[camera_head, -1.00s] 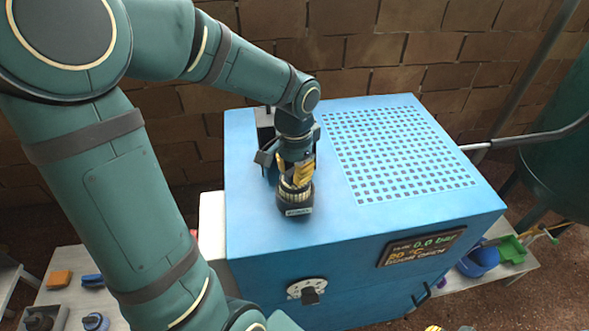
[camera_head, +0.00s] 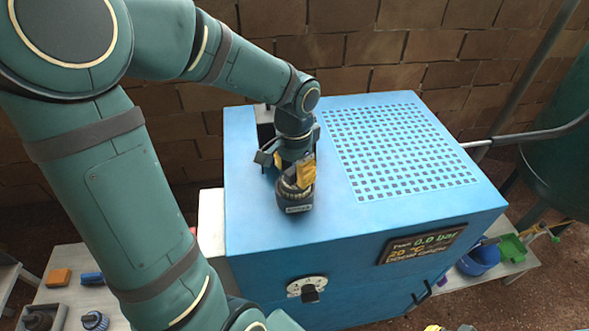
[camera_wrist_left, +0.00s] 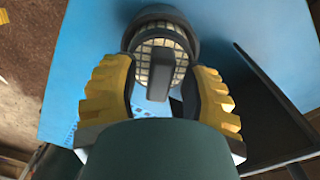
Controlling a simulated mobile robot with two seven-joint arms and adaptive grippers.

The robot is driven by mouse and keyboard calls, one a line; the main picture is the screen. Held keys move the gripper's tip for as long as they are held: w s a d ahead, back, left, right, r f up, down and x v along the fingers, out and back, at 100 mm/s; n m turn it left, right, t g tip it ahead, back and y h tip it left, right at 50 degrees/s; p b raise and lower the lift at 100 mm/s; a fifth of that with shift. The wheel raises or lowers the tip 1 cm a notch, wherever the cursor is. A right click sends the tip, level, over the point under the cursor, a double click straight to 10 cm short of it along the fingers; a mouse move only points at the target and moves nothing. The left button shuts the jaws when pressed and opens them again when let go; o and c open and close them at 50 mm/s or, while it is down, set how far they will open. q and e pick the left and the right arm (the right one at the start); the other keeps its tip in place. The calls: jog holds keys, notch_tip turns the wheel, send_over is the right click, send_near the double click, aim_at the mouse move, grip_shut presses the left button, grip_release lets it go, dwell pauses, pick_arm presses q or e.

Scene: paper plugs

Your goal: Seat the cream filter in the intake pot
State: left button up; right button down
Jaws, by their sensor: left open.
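The intake pot (camera_head: 297,203) is a dark round cup with a small label, on the blue machine's top near its left side. The cream filter (camera_wrist_left: 180,50) has a cream grid and a grey tab; in the left wrist view it is inside the pot's dark ring (camera_wrist_left: 168,13). Only a little cream shows above the pot in the head view, and its depth is hard to tell. My left gripper (camera_head: 297,173) is directly over the pot, pointing down. Its yellow fingers (camera_wrist_left: 163,82) are open, one on each side of the filter's tab.
The blue machine (camera_head: 350,225) has a perforated panel (camera_head: 395,150) right of the pot, a display (camera_head: 422,243) and a dial (camera_head: 308,288) in front. A black box (camera_wrist_left: 272,105) stands beside the gripper. Small parts lie on a table (camera_head: 60,262) at left.

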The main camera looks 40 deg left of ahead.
pick_arm(q)
jog(key=shift+r, duration=0.15)
jog(key=shift+r+p, duration=2.25)
jog(key=shift+r, duration=0.35)
notch_tip(320, 180, up, 12)
